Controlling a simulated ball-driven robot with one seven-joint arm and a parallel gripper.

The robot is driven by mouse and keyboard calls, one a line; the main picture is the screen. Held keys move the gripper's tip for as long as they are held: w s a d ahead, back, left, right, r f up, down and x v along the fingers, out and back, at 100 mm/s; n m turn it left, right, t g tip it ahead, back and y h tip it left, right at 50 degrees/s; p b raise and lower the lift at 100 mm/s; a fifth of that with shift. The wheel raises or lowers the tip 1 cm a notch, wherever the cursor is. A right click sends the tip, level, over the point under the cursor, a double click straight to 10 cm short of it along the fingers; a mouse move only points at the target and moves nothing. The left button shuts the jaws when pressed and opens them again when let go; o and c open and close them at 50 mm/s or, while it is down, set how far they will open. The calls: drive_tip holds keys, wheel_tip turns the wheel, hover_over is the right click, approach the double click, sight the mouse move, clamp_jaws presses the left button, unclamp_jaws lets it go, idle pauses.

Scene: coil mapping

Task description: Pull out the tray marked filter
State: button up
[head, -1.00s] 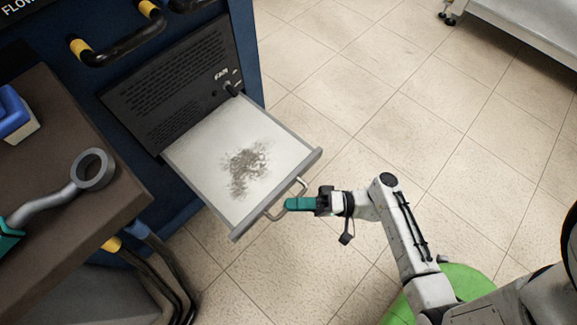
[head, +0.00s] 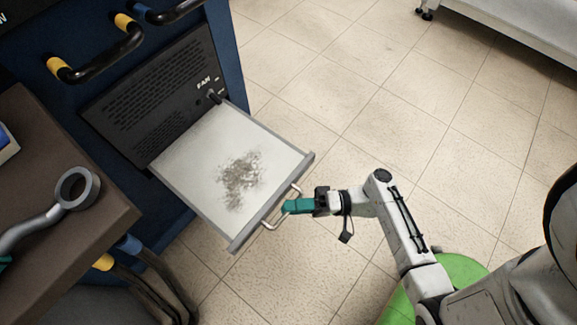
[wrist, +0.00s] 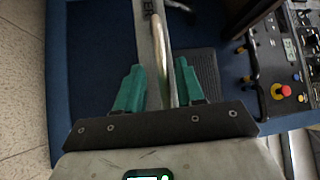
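The filter tray (head: 190,211) is pulled well out of the blue cabinet in the head view, its pale bed carrying a patch of grey dust. In the wrist view, its front edge (wrist: 144,30) shows part of a label ending in "ER". Its metal handle (head: 270,226) sticks out from the front; the handle also shows in the wrist view (wrist: 159,60). My gripper (head: 290,207) is at the handle. In the wrist view, its teal fingers (wrist: 160,85) stand apart on either side of the handle bar, with a gap visible on the left side.
The blue cabinet (head: 222,60) has a black vented fan panel (head: 150,90) above the tray and black and yellow handles (head: 100,62) higher up. A brown bench (head: 100,225) with a ring-ended tool (head: 75,188) stands at left. The tiled floor (head: 340,90) at right is open.

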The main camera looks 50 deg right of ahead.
drive_tip(key=v, duration=0.9)
drive_tip(key=shift+s, duration=0.2)
drive_tip(key=s+a+f+n+g+h, duration=0.3)
drive_tip(key=a+f+n+g+h, duration=0.15)
drive_tip(key=g, duration=0.85)
drive_tip(key=w+d+r+n+h+p, duration=0.1)
drive_tip(key=r+h+p, duration=0.4)
drive_tip(key=r+p, duration=0.9)
drive_tip(key=w+d+r+n+h+p, duration=0.1)
drive_tip(key=w+d+r+h+p, duration=0.1)
drive_tip(key=r+p, duration=1.2)
wheel_tip(320, 180, up, 11)
drive_tip(key=d+h, duration=0.1)
drive_tip(key=h, duration=0.1)
drive_tip(key=shift+w+f+h+p, duration=0.15)
drive_tip(key=shift+h+p, duration=0.2)
